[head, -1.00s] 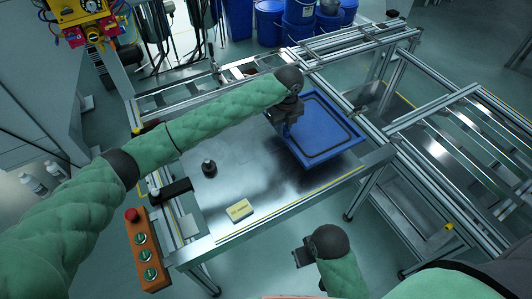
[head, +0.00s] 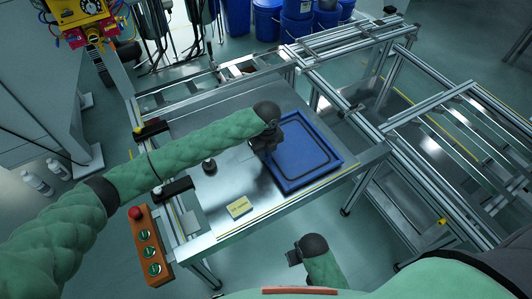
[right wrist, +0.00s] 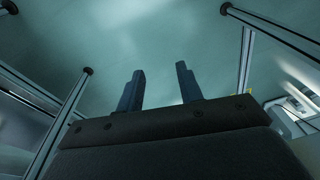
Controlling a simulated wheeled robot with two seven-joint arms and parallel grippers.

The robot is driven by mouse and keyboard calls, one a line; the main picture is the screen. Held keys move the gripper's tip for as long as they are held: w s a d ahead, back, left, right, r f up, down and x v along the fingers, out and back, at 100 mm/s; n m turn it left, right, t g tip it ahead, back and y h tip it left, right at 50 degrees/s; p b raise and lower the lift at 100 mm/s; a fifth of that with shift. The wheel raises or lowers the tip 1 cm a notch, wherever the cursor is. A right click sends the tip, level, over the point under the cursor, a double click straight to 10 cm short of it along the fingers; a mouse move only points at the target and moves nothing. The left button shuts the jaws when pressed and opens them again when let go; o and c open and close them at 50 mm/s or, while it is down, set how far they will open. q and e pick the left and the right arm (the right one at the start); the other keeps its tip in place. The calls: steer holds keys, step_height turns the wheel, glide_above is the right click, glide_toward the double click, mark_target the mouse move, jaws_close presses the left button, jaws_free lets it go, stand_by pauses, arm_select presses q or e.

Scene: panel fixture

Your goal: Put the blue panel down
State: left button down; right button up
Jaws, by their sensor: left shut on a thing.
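The blue panel (head: 302,152) is a flat rectangular tray shape with a raised rim. In the head view it is level with the metal table top (head: 225,198), at the table's right part; I cannot tell whether it touches the surface. My left gripper (head: 266,146) is shut on the panel's left edge, and the wrist partly hides that edge. My right gripper (head: 293,257) hangs in front of the table, away from the panel. In the right wrist view (right wrist: 161,88) its two fingers stand apart with nothing between them.
A yellow label block (head: 240,207) and a small black knob (head: 209,166) are on the table. An orange button box (head: 150,245) is at the left front. Aluminium frames (head: 440,115) border the right. Blue barrels (head: 297,28) stand behind.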

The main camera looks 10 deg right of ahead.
arm_select(q)
steer(key=shift+f, duration=0.55)
arm_select(e)
steer(key=shift+f, duration=0.9)
arm_select(q)
steer(key=shift+f, duration=0.15)
steer(key=c, duration=1.4)
jaws_free()
